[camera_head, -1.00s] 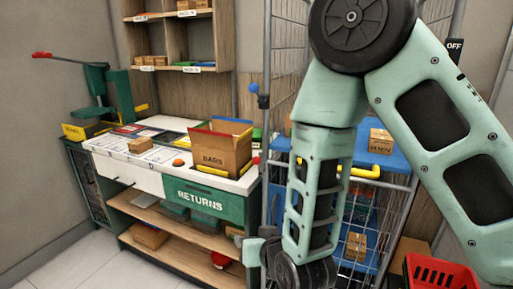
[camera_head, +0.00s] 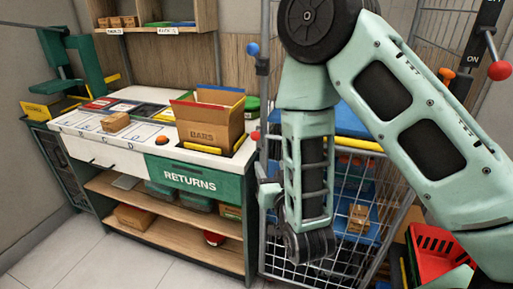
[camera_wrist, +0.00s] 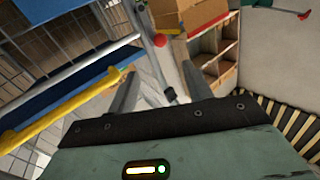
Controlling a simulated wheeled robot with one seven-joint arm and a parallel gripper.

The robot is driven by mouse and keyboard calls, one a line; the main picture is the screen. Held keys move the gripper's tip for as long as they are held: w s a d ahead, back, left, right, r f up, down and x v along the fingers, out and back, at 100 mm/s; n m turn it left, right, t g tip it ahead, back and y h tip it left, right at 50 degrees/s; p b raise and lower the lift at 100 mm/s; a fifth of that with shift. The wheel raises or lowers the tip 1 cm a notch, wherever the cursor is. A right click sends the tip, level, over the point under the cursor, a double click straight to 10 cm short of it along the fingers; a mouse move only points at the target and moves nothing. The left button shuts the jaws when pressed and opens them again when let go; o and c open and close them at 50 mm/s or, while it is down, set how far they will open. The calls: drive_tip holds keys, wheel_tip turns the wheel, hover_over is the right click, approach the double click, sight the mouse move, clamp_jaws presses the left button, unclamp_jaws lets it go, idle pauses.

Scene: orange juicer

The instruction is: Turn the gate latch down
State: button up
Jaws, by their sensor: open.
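The wire cage's post carries a blue ball (camera_head: 252,49) on a dark bracket near its top and a red ball (camera_head: 255,135) lower down. I cannot tell for certain which part is the gate latch. The red ball also shows in the wrist view (camera_wrist: 160,40), beyond my fingertips. My gripper (camera_wrist: 160,86) is open, with its two fingers spread and nothing held. A small dark piece (camera_wrist: 170,94) shows in the gap between the fingers. A yellow bar (camera_head: 358,143) crosses the cage front and also shows in the wrist view (camera_wrist: 60,106), left of my gripper.
The white-topped returns bench (camera_head: 125,150) stands left of the cage, with a bars carton (camera_head: 212,122) on it. A red basket (camera_head: 438,250) is at lower right. A lever with a red knob (camera_head: 500,71) is at upper right. Clear floor (camera_head: 100,262) lies before the bench.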

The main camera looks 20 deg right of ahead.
sight(257, 139)
drive_tip(key=w, duration=0.4)
drive_tip(key=w+p, duration=0.1)
drive_tip(key=w, duration=0.9)
drive_tip(key=shift+d+r, duration=0.1)
drive_tip(key=shift+d, duration=0.2)
drive_tip(key=shift+w+p, duration=0.35)
drive_tip(key=shift+w, duration=0.25)
clamp_jaws()
